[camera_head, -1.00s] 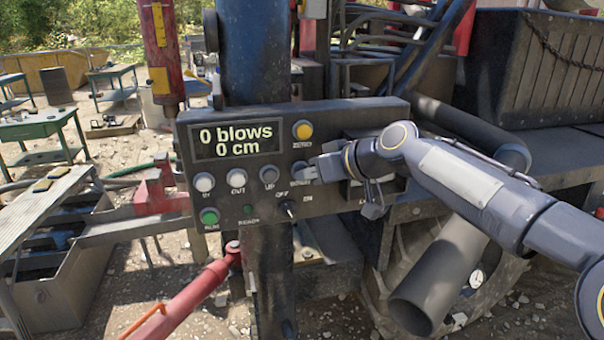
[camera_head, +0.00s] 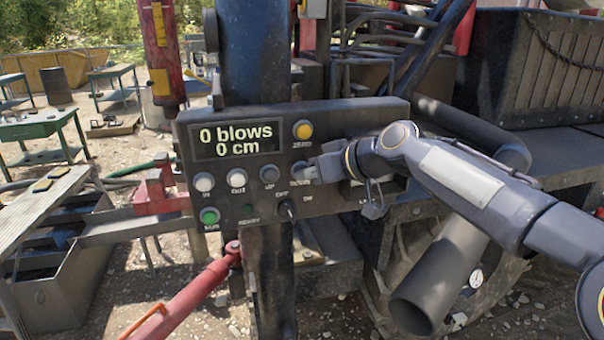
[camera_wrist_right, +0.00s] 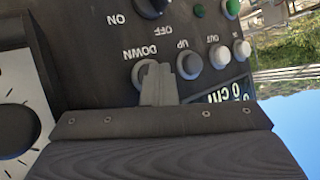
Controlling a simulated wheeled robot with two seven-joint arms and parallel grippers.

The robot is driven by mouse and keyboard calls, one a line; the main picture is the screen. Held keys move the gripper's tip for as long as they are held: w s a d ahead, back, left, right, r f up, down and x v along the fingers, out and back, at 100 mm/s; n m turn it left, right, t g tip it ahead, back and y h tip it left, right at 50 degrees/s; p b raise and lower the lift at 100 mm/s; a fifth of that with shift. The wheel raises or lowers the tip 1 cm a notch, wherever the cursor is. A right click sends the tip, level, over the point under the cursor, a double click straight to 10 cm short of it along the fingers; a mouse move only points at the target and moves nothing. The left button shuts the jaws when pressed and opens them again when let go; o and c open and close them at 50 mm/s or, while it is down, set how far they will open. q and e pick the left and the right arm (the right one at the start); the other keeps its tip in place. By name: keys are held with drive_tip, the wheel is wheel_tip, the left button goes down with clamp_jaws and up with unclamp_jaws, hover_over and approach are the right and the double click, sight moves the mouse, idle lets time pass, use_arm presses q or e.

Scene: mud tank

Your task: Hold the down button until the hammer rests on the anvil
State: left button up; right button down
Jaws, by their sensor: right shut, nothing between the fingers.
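The control panel (camera_head: 345,112) fills the middle of the head view; its display (camera_head: 236,140) reads 0 blows, 0 cm. The grey down button (camera_head: 299,170) is partly covered by my right gripper (camera_head: 313,167). In the wrist view my shut, empty fingers (camera_wrist_right: 159,82) overlap the right part of the down button (camera_wrist_right: 142,72). They look to be at its face; I cannot tell how far it is pressed. A red cylinder with yellow labels (camera_head: 158,35), likely the hammer, hangs at upper left. I cannot clearly make out the anvil. My left gripper is out of view.
The grey up button (camera_head: 269,174) sits just left of the down button, and the yellow zero button (camera_head: 302,130) above it. The off/on switch (camera_head: 287,209) is below. A dark pipe (camera_head: 440,275) slants under my right arm. A red bar (camera_head: 185,298) crosses the lower left.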

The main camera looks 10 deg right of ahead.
drive_tip(key=shift+s+d+f+b, duration=0.1)
drive_tip(key=shift+s+d+b, duration=0.05)
drive_tip(key=shift+s+b, duration=0.65)
drive_tip(key=shift+s, duration=0.1)
drive_tip(key=s+b, duration=0.2)
drive_tip(key=s, duration=0.3)
drive_tip(key=shift+d, duration=0.1)
